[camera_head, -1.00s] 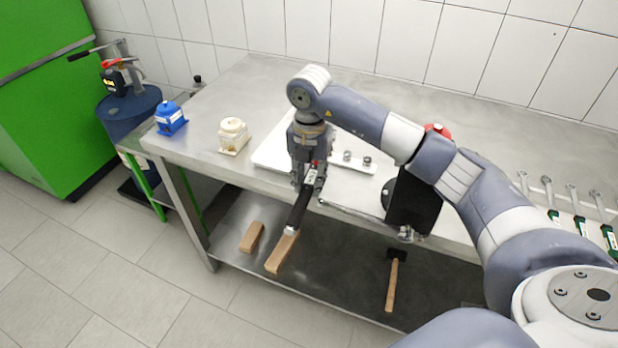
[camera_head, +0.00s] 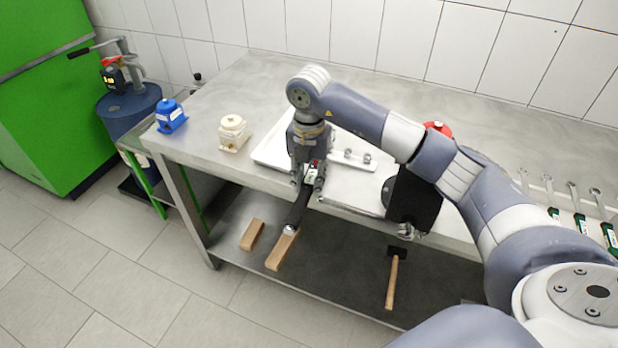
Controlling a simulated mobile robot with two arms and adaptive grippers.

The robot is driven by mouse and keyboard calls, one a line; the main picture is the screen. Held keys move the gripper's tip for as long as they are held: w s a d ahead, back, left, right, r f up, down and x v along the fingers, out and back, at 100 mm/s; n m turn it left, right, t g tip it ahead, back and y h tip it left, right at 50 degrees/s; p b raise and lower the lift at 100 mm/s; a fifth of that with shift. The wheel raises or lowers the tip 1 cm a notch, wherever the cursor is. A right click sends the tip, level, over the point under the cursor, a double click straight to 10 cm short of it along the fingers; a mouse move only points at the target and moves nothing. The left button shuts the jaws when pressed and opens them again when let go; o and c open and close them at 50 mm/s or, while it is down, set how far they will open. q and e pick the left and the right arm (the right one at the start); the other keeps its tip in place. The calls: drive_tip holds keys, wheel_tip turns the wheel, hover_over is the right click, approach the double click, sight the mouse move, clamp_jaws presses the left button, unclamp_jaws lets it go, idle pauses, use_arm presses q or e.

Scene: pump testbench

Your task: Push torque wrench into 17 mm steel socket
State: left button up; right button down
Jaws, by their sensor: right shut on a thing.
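My right gripper (camera_head: 308,185) points down at the front edge of the table, in front of the white tray. It is shut on the torque wrench (camera_head: 298,209), whose dark handle sticks out toward the lower left, past the table edge and over the lower shelf. The wrench's head is hidden by the gripper and arm. Two small steel sockets (camera_head: 367,158) stand on the right part of the tray, just right of the gripper. I cannot tell which is 17 mm, or whether the wrench touches a socket. My left gripper is not in view.
The white tray (camera_head: 270,154) lies on the steel table (camera_head: 215,95). Blue (camera_head: 170,115) and cream (camera_head: 233,132) parts stand left. A black part (camera_head: 412,200) and several wrenches (camera_head: 579,205) are on the right.

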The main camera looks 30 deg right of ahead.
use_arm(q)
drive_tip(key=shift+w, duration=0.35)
use_arm(e)
drive_tip(key=shift+r, duration=0.1)
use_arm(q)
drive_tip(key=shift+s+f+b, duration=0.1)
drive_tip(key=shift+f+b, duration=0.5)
use_arm(e)
drive_tip(key=shift+f, duration=0.95)
idle(0.3)
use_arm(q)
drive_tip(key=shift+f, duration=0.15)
use_arm(e)
drive_tip(key=shift+s+f, duration=0.1)
drive_tip(key=shift+f, duration=0.25)
idle(0.5)
drive_tip(key=shift+r, duration=0.15)
idle(0.6)
